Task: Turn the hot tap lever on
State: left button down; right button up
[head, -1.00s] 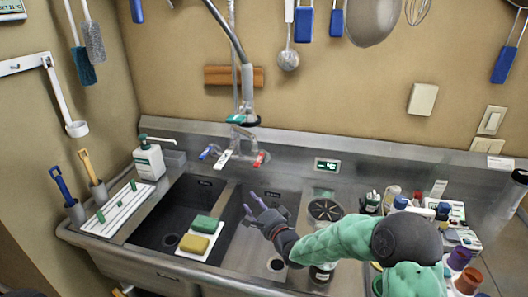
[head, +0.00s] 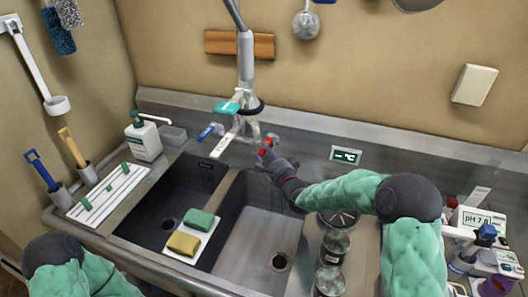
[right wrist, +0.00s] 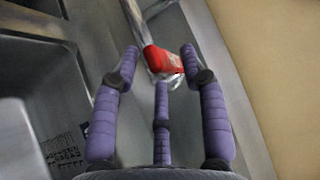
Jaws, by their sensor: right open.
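The hot tap lever is the red one (head: 264,151) on the right side of the tap (head: 247,128) at the back of the sink. My right gripper (head: 266,157) is at this lever in the head view and partly covers it. In the right wrist view, the red lever (right wrist: 165,60) lies between the tips of my open purple fingers (right wrist: 160,62). I cannot tell whether any finger touches it. The blue lever (head: 207,131) is on the tap's left side. My left gripper is out of view; only part of my left arm shows at the bottom left.
The double sink (head: 240,262) lies below the tap. A white board with a green and a yellow sponge (head: 183,243) sits at its divider. A soap bottle (head: 145,140) stands at the left. Glass jars (head: 334,248) and a pH meter (head: 476,219) are at the right.

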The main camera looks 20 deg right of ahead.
jog(key=shift+w+a+r, duration=0.1)
jog(key=shift+w+a, duration=0.05)
jog(key=shift+w, duration=0.5)
jog(key=shift+w+a, duration=0.1)
jog(key=shift+w, duration=0.5)
grip_shut()
